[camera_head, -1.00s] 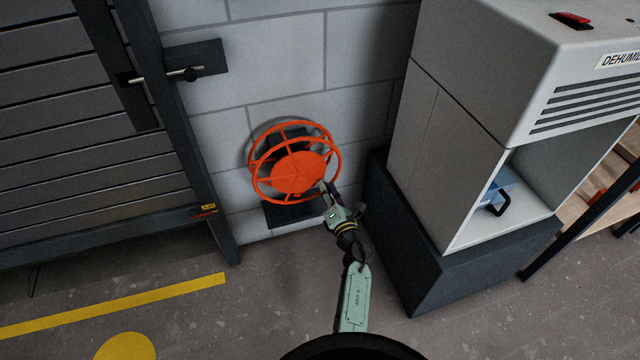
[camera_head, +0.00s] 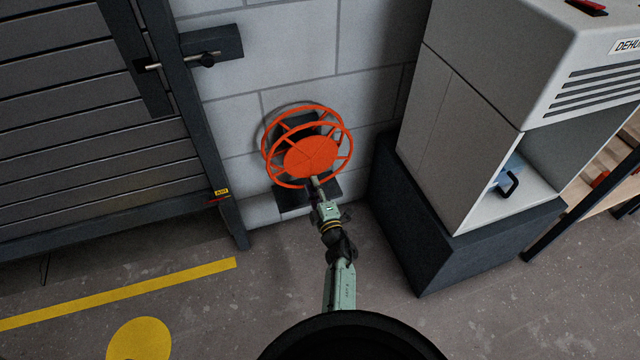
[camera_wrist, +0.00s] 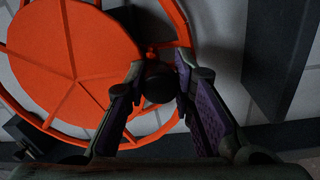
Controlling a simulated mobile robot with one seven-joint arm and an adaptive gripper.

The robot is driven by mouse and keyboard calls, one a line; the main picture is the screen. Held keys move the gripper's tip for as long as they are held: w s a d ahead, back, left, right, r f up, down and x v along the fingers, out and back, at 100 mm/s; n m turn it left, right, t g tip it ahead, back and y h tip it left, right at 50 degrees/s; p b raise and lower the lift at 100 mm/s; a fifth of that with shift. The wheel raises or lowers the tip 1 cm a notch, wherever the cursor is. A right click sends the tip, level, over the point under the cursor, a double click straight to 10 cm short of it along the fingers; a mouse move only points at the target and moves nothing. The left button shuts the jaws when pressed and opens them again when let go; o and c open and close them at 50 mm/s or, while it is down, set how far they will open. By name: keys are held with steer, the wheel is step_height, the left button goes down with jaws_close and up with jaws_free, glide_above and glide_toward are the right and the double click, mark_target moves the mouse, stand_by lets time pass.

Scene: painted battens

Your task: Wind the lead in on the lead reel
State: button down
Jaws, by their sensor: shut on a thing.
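The lead reel (camera_head: 311,157) is an orange spoked wheel with a solid round middle, mounted low on the block wall. In the wrist view its orange face (camera_wrist: 70,50) fills the left side. My gripper (camera_head: 316,186) is at the reel's lower rim. In the wrist view its two fingers (camera_wrist: 158,92) are closed around a dark round knob (camera_wrist: 157,84) that stands out from the reel near its rim. The fingers and knob hide part of the rim. I cannot make out the lead itself.
A grey dehumidifier (camera_head: 470,130) on a dark plinth (camera_head: 425,240) stands close to the right of the reel. A dark slatted door (camera_head: 90,130) with a latch (camera_head: 205,58) is on the left. The floor (camera_head: 215,310) in front is clear, with yellow markings.

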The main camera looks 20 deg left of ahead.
steer(key=shift+s+a+m, duration=0.35)
steer(key=shift+a+m, duration=0.15)
steer(key=shift+m, duration=0.2)
steer(key=c, duration=1.3)
jaws_free()
steer(key=shift+c, duration=0.2)
